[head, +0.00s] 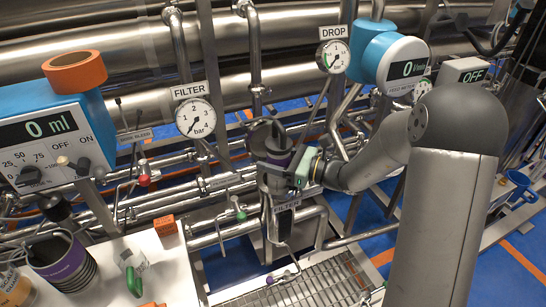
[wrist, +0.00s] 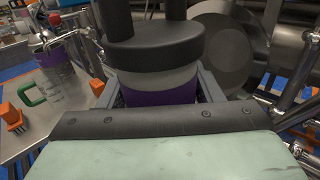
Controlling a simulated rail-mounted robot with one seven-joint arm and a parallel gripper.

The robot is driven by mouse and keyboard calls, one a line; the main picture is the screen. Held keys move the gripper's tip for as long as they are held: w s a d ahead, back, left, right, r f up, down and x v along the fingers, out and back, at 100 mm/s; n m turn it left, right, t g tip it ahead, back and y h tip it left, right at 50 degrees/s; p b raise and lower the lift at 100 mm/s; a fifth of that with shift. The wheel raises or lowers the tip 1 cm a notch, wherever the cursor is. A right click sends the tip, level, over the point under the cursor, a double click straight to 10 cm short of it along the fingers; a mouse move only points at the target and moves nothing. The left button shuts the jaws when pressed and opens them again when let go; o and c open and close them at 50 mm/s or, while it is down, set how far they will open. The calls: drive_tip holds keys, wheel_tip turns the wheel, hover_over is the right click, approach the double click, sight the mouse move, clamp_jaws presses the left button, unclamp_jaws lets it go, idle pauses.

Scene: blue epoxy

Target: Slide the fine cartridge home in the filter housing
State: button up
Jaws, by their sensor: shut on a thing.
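The fine cartridge (wrist: 155,75) has a black cap, a pale band and a purple band. It stands upright between my gripper's fingers (wrist: 162,92) in the wrist view. In the head view my gripper (head: 291,168) is shut on the cartridge (head: 279,157) from the right, at the mouth of the steel filter housing (head: 272,182). The cartridge's lower end is hidden, so I cannot tell how deep it sits. A round grey disc, apparently the housing's opened lid (wrist: 224,52), stands just behind the cartridge in the wrist view.
Pipes and the FILTER gauge (head: 195,118) crowd the area behind the housing. A white bench (head: 170,270) at lower left holds a dark purple-banded container (head: 65,262), a green-handled jug (head: 132,266) and an orange block (head: 165,225). A metal grating (head: 300,290) lies in front.

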drive_tip(key=shift+f+b, duration=0.8)
drive_tip(key=shift+f, duration=0.4)
drive_tip(key=shift+r, duration=0.15)
drive_tip(key=shift+r+p, duration=0.5)
drive_tip(key=shift+p, duration=0.05)
idle(0.7)
drive_tip(key=shift+f, duration=0.5)
idle(0.6)
drive_tip(key=shift+r, duration=0.45)
drive_tip(key=shift+f, duration=0.65)
idle(1.1)
drive_tip(key=shift+r, duration=0.15)
